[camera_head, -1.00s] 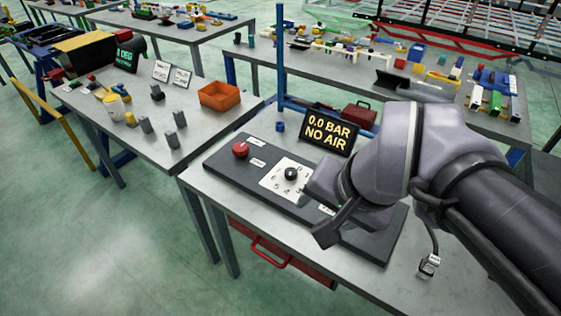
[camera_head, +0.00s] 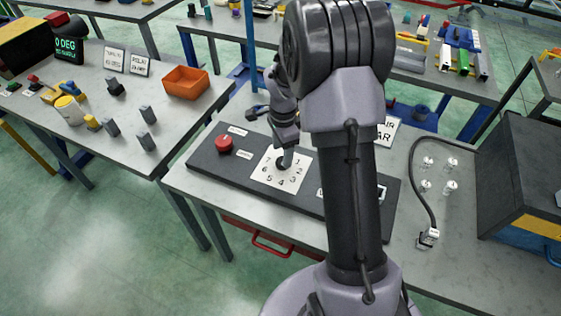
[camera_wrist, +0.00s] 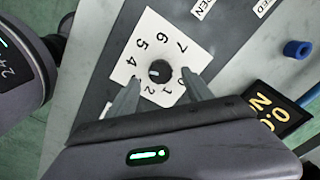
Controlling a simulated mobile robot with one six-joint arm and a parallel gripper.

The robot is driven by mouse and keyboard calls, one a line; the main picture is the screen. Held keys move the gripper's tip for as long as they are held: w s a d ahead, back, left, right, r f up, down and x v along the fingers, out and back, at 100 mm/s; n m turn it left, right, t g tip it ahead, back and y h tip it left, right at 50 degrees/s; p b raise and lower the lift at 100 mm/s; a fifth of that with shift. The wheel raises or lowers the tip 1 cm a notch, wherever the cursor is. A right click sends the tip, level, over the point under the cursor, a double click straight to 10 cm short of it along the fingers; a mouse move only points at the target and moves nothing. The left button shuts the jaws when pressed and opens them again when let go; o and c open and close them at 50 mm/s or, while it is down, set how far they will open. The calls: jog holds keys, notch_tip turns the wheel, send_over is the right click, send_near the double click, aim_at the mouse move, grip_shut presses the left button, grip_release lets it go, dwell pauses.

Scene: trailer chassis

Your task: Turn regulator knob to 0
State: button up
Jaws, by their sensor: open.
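The regulator knob (camera_wrist: 159,72) is small, round and black, in the middle of a white dial plate (camera_wrist: 150,40) with numbers around it. In the wrist view my gripper (camera_wrist: 160,77) is open, with one finger on each side of the knob; contact cannot be told. The right finger partly covers the dial near where 0 would be. The knob's pointing direction is unclear. In the head view the dial plate (camera_head: 268,178) lies on the black panel (camera_head: 210,163), and my gripper (camera_head: 284,158) hangs over the knob, mostly hiding it.
A red button (camera_head: 225,143) sits left of the dial. The pressure display (camera_wrist: 270,108) is cut off in the wrist view. A blue cap (camera_wrist: 297,49) stands beside the panel. A cable plug (camera_head: 428,237) and a dark box (camera_head: 525,180) are on the right.

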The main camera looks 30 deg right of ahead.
notch_tip(320, 180, down, 4)
jog(key=shift+w+b, duration=0.1)
jog(key=shift+b, duration=0.25)
grip_shut()
